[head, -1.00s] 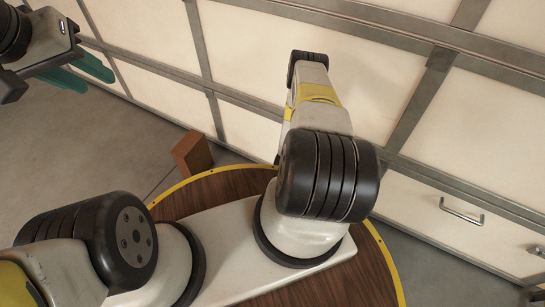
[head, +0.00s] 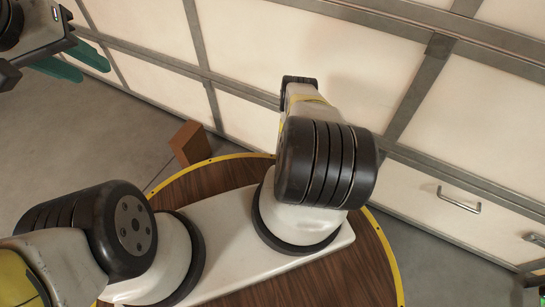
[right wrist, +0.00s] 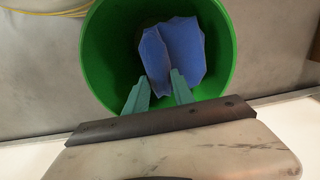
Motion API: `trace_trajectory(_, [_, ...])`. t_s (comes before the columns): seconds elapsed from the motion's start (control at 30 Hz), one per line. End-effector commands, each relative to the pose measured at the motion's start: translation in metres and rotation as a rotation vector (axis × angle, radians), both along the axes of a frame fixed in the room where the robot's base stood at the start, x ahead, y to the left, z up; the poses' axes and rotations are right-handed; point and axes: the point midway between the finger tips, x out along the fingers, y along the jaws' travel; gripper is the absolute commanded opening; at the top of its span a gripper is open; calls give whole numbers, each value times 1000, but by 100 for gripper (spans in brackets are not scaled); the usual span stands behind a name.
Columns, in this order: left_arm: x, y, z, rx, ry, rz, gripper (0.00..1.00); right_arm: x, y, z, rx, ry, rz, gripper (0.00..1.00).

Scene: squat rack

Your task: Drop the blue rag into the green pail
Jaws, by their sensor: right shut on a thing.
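The blue rag (right wrist: 172,52) shows in the right wrist view, crumpled, between and beyond the teal fingertips of my right gripper (right wrist: 160,84). The gripper is shut on it. The green pail (right wrist: 95,55) is behind the rag, its round mouth facing the camera, and the rag appears within the outline of that mouth. How deep the rag hangs is hard to tell. My left gripper (head: 78,62) is at the top left of the head view, its two teal fingers apart with nothing visible between them. My right gripper and the rag are out of the head view.
A round wooden top with a yellow rim (head: 372,262) lies under my arms. A brown block (head: 189,142) stands on the grey floor beyond it. A pale panelled wall (head: 330,50) with metal handles runs along the back. Bare floor (head: 80,140) lies to the left.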

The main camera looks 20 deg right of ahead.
Motion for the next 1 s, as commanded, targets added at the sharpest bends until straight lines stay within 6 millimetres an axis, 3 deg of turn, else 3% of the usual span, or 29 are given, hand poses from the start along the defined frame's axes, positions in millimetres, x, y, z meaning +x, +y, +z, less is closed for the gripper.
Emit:
trace_trajectory(0.27, [0, 0, 0, 0, 0, 0, 36, 0, 0, -1, 1, 1, 1, 0])
trace_trajectory(0.3, [0, 0, 0, 0, 0, 0, 36, 0, 0, -1, 1, 1, 1, 32])
trace_trajectory(0.43, [0, 0, 0, 0, 0, 0, 36, 0, 0, -1, 1, 1, 1, 55])
trace_trajectory(1.0, [0, 0, 0, 0, 0, 0, 36, 0, 0, -1, 1, 1, 1, 55])
